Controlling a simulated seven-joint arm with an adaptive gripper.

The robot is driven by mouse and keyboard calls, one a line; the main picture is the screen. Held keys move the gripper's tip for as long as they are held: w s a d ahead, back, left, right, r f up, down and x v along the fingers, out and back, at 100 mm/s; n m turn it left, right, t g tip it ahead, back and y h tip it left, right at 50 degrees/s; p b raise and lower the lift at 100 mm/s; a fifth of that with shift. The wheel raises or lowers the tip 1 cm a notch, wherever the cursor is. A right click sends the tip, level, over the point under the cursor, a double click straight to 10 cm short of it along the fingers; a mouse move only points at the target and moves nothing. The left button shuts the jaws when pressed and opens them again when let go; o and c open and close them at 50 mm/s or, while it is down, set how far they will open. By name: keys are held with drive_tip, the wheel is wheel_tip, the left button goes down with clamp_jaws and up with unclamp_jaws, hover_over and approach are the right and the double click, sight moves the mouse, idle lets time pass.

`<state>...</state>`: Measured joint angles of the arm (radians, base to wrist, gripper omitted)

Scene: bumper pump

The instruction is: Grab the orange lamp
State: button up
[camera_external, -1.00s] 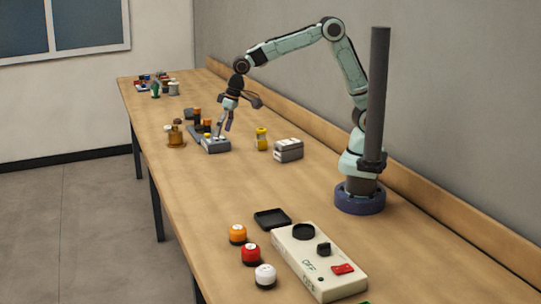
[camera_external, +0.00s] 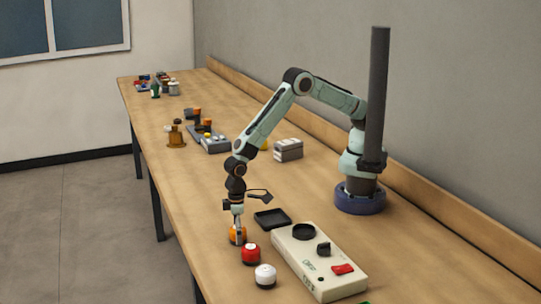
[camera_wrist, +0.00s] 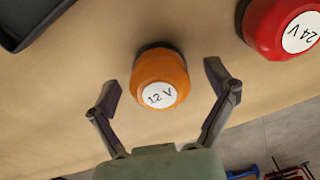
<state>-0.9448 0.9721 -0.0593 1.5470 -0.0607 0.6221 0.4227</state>
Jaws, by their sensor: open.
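The orange lamp (camera_wrist: 160,78) has a black base and a white top marked "12 V", and stands on the table. In the wrist view it lies between and slightly beyond the spread fingers of my gripper (camera_wrist: 165,90). My gripper is open, and no finger visibly touches the lamp. In the external view my gripper (camera_external: 238,222) points down at the orange lamp (camera_external: 238,236) and partly covers it.
A red lamp (camera_external: 250,253) marked "24 V" stands close beside the orange one, with a white lamp (camera_external: 265,276) beyond it. A black tray (camera_external: 272,219) and a beige control box (camera_external: 318,264) are to the right. The table edge is close on the left.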

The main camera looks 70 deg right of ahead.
drive_tip(key=c, duration=1.3)
